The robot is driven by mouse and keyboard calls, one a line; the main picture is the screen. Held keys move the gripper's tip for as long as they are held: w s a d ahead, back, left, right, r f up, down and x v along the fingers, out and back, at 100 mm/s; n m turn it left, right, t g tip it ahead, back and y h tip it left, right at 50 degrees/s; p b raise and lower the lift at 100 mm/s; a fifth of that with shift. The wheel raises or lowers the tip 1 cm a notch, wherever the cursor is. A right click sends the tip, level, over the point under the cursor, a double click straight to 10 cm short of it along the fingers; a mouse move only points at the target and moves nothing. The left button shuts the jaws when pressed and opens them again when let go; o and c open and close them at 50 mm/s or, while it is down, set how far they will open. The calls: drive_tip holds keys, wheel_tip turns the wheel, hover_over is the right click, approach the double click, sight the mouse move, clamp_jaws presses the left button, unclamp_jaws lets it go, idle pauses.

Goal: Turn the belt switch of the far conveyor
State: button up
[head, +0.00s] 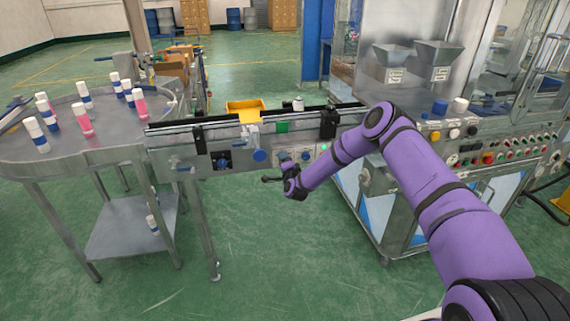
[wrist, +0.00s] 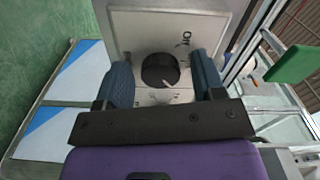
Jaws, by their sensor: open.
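The conveyor (head: 190,143) runs across the middle of the head view, with switches and a lit green lamp (head: 323,147) on its front side. My gripper (head: 268,179) is in front of and slightly below these switches. My gripper (wrist: 163,80) is open, with one blue-grey finger on each side of the knob. Gaps show between the fingers and the knob; depth and contact are unclear. I cannot tell which head-view switch this knob is.
A steel machine (head: 470,110) with hoppers and many buttons stands at the right. Green floor (head: 290,260) is clear in front.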

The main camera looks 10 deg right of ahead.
drive_tip(key=s, duration=1)
drive_tip(key=shift+s, duration=0.4)
idle(2.2)
drive_tip(key=w+n, duration=0.9)
drive_tip(key=n, duration=0.1)
drive_tip(key=shift+w+r+n, duration=0.15)
drive_tip(key=shift+w+n, duration=0.15)
drive_tip(key=shift+w, duration=0.1)
idle(0.3)
drive_tip(key=c, duration=0.9)
